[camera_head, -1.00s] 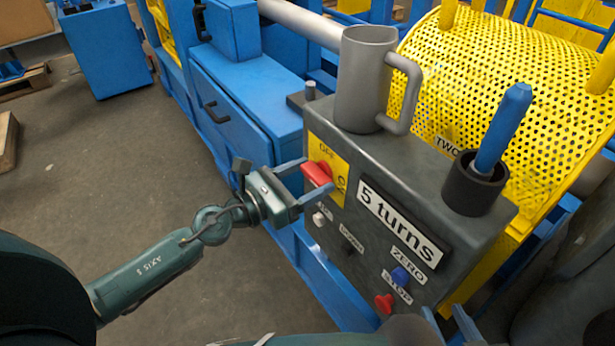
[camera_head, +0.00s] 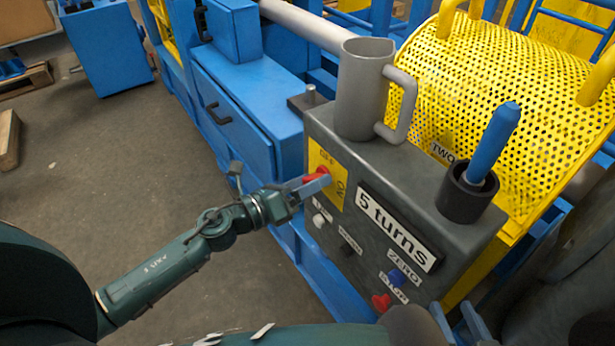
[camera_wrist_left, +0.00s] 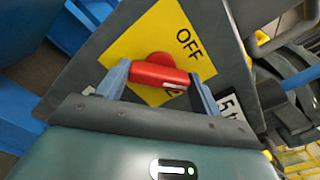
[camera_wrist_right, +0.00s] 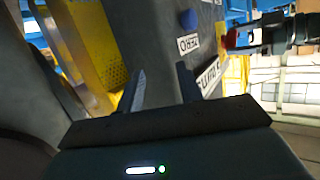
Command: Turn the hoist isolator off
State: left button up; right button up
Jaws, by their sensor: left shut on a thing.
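The hoist isolator is a red rotary handle (camera_head: 316,174) on a yellow plate (camera_head: 332,168) marked OFF and ON, on the dark grey control box (camera_head: 375,255). In the left wrist view the red handle (camera_wrist_left: 160,76) lies crosswise between the fingers, with OFF readable beside it and the other lettering partly hidden. My left gripper (camera_head: 314,185) is shut on the handle; its fingers cover part of it in the head view. My right gripper (camera_head: 455,322) is low in front of the box. In the right wrist view its fingers (camera_wrist_right: 161,86) are apart with nothing between them.
A grey mug (camera_head: 362,95) and a black cup (camera_head: 468,195) holding a blue-handled thing (camera_head: 494,142) stand on the box. White, black, blue (camera_head: 397,277) and red (camera_head: 381,302) buttons sit on its face. A perforated yellow guard (camera_head: 490,75) is behind.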

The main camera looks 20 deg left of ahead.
jog(key=p, duration=0.2)
jog(key=r+p, duration=0.1)
jog(key=p, duration=0.1)
jog(key=shift+a+m+g, duration=0.25)
jog(key=shift+m+g, duration=0.05)
jog(key=shift+m, duration=0.1)
pick_arm(q)
jog(key=shift+n+p, duration=0.65)
jog(key=shift+n, duration=4.35)
pick_arm(e)
jog(key=shift+w+a+f+g, duration=0.2)
jog(key=shift+a+f+g, duration=0.05)
jog(key=shift+f+g, duration=0.05)
jog(key=shift+f, duration=0.15)
pick_arm(q)
jog(key=o, duration=1)
